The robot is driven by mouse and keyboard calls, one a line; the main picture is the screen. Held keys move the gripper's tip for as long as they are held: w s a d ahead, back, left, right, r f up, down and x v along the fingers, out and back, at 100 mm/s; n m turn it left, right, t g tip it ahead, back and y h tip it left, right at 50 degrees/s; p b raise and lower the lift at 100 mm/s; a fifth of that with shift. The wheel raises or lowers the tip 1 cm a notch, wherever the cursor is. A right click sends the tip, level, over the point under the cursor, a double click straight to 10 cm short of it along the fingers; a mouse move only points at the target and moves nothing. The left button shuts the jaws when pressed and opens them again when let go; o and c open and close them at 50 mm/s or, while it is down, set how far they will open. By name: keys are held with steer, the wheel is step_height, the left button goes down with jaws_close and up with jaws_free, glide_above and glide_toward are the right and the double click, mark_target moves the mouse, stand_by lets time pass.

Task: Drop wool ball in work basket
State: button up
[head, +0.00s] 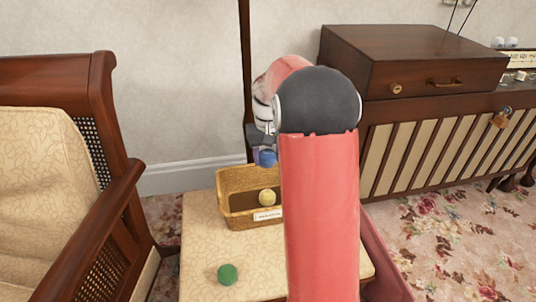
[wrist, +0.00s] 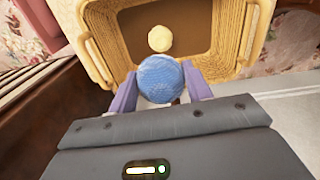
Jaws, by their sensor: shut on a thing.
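My gripper (wrist: 160,88) is shut on a blue wool ball (wrist: 161,78), which sits between its two purple fingers. In the head view a bit of the blue ball (head: 266,157) shows above the back of the basket, with my arm hiding much of the gripper. The wicker work basket (head: 238,179) stands on a cream patterned stool; its right part is hidden by my arm. A pale yellow ball (head: 267,197) is inside the basket and also shows in the wrist view (wrist: 160,39). The blue ball is near the basket's rim in the wrist view (wrist: 246,73).
A green ball (head: 228,274) lies on the stool (head: 205,250) in front of the basket. A wooden armchair (head: 120,190) stands close on the left. A dark wooden cabinet (head: 420,140) with a padlock (head: 500,119) stands on the right.

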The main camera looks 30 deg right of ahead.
mark_target(268, 152)
step_height(268, 152, down, 4)
steer(key=b, duration=0.3)
steer(key=shift+f, duration=0.25)
steer(key=o, duration=1)
steer(key=shift+o, duration=0.2)
steer(key=shift+r+p, duration=0.65)
steer(key=shift+r, duration=3.3)
